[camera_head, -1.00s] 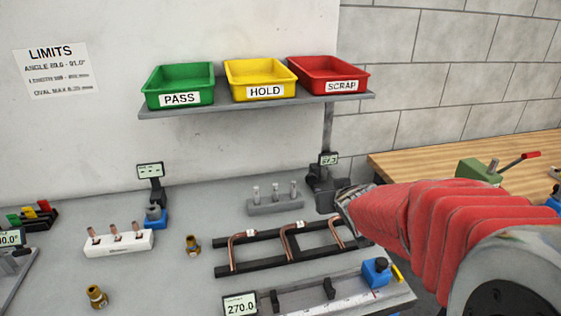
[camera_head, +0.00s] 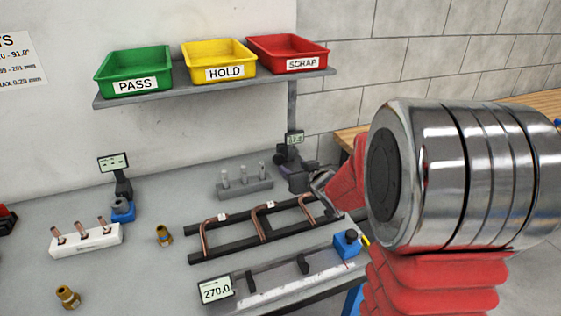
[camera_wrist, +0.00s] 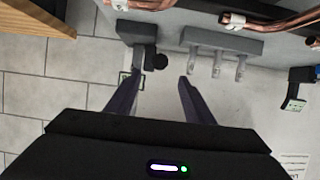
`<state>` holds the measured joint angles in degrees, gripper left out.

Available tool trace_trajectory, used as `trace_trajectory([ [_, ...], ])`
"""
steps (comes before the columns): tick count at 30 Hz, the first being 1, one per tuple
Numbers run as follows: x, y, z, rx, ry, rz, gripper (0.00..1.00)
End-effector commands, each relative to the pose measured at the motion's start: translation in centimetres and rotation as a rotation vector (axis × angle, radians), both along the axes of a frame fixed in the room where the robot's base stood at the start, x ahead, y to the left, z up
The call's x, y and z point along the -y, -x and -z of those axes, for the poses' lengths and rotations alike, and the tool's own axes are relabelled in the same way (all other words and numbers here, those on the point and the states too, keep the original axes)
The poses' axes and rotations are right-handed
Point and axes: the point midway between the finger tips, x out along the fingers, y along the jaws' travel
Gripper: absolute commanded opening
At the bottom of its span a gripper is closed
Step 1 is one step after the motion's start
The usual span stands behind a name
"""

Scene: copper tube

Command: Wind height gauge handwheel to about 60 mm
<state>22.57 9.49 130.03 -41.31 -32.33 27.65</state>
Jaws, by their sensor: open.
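The height gauge (camera_head: 297,176) is a dark grey stand at the back right of the bench, with a small display (camera_head: 294,138) whose digits are too small to read. In the wrist view the gauge (camera_wrist: 137,34) is at the top, with a round black knob, seemingly its handwheel (camera_wrist: 160,62), on its side. My gripper (camera_wrist: 160,88) is open, with the knob beyond and between its fingertips; I see no contact. The left finger partly covers the gauge's display. In the head view my gripper (camera_head: 320,180) is beside the gauge's right side, largely hidden by my arm.
A grey pin block (camera_head: 244,186) stands left of the gauge. A black rack (camera_head: 205,257) with bent copper tubes lies in front. A length fixture with a 270.0 display (camera_head: 216,290) is nearer. A shelf with green, yellow and red bins (camera_head: 288,52) hangs above.

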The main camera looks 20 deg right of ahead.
Motion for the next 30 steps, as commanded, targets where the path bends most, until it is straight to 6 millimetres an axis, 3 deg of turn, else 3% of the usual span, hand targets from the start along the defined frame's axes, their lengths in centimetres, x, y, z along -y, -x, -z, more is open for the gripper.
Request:
trace_trajectory([
  [30,0.0,-10.0,4.2,-0.001,0.001,0.000,0.48],
])
